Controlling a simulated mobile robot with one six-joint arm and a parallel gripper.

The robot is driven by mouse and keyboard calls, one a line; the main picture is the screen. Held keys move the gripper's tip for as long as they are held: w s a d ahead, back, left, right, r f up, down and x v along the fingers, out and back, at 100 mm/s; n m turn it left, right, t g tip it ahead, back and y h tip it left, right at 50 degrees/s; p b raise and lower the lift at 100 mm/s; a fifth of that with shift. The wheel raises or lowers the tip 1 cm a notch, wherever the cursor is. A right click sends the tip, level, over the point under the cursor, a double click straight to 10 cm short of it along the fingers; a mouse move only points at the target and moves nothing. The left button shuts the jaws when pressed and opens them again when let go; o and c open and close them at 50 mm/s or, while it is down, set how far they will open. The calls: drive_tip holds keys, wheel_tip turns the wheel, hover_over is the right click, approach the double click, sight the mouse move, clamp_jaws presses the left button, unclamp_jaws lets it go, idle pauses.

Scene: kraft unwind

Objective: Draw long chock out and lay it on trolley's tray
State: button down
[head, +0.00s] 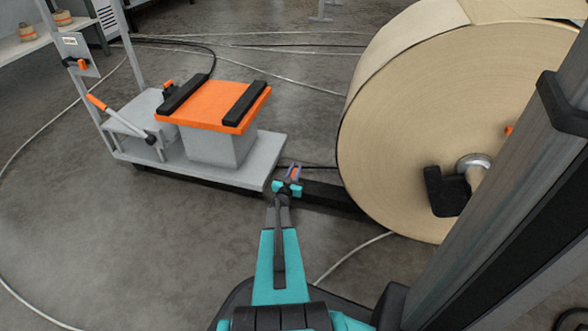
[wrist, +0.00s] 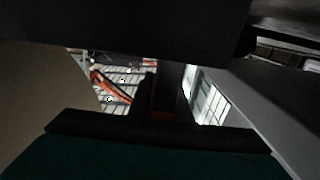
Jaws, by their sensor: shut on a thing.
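My gripper (head: 287,187), with teal fingers, is low near the floor between the trolley and the big paper roll. It is shut on a small grey piece with an orange mark (head: 294,173), which seems to be the grip of the long chock. A long dark bar (head: 330,196), apparently the chock's body, runs right from there towards the underside of the roll. Its far end is hidden. The trolley's grey tray (head: 255,165) is just left of my gripper. In the wrist view, a dark upright piece with an orange lower edge (wrist: 164,100) stands between dark gripper parts.
The kraft roll (head: 425,120) stands close on the right. An orange-topped block (head: 213,110) with two black bars stands on the trolley. Thin cables (head: 345,260) lie on the floor. A grey column (head: 510,180) blocks the lower right. The floor at left is open.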

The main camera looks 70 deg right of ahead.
drive_tip(key=shift+w+a, duration=0.1)
drive_tip(key=shift+w, duration=0.05)
drive_tip(key=c, duration=1.6)
unclamp_jaws()
drive_tip(key=shift+w, duration=0.1)
drive_tip(key=shift+o, duration=0.2)
drive_tip(key=shift+a, duration=0.1)
drive_tip(key=a+p, duration=0.1)
drive_tip(key=a, duration=0.3)
drive_tip(key=a+p, duration=0.1)
drive_tip(key=a, duration=0.1)
drive_tip(key=shift+s+r+p, duration=0.1)
drive_tip(key=shift+s+p, duration=0.25)
drive_tip(key=shift+s, duration=0.05)
drive_tip(key=shift+s+a, duration=0.1)
drive_tip(key=shift+a, duration=0.6)
